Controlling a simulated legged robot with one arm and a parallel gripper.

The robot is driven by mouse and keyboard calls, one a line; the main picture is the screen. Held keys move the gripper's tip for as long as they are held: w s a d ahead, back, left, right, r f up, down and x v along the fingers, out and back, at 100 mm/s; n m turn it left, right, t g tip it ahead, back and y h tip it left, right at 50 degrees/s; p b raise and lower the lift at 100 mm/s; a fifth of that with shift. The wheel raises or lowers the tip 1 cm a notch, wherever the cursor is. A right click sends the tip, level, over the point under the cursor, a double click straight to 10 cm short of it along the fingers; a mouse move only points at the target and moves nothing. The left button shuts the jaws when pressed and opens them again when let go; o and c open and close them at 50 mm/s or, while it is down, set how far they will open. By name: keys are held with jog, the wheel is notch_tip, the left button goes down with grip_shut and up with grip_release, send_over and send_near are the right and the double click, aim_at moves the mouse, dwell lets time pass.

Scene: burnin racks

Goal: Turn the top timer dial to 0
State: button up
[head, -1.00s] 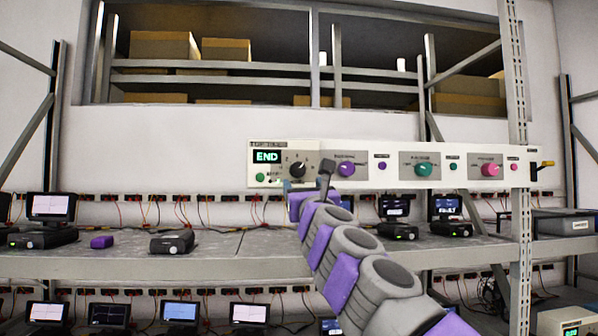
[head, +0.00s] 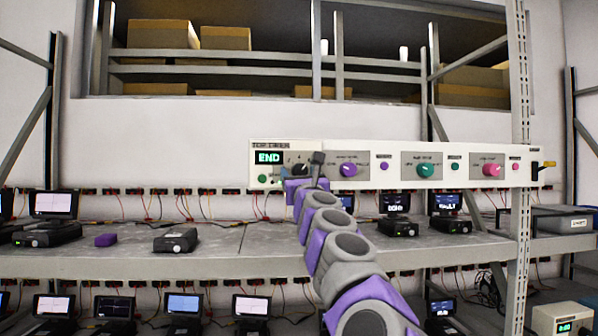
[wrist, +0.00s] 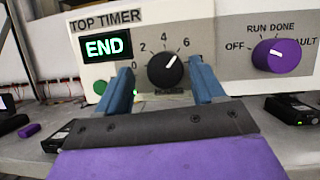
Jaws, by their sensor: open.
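The top timer dial (wrist: 165,71) is a black round knob with a white pointer line, on the white timer panel (wrist: 208,12). Its pointer aims up and right, between the 4 and 6 marks, nearer 6. The green display (wrist: 103,47) left of it reads END. My gripper (wrist: 160,85) is open in the wrist view, with one blue finger on each side of the dial's lower half. I cannot tell whether the fingers touch it. In the head view my gripper (head: 302,180) covers most of the dial (head: 300,170).
A purple knob (wrist: 277,55) marked OFF, RUN, DONE and FAULT sits right of the dial. Green (head: 425,170) and pink (head: 491,170) knobs follow along the panel. Below is a grey shelf (head: 130,262) with several monitors and boxes. A metal post (head: 520,120) crosses the panel's right end.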

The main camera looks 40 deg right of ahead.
jog(key=shift+d+f, duration=0.1)
jog(key=shift+d, duration=0.6)
jog(key=shift+c, duration=0.4)
jog(key=shift+w+a, duration=0.1)
jog(key=shift+a, duration=0.2)
jog(key=c, duration=1)
jog(key=shift+o, duration=0.2)
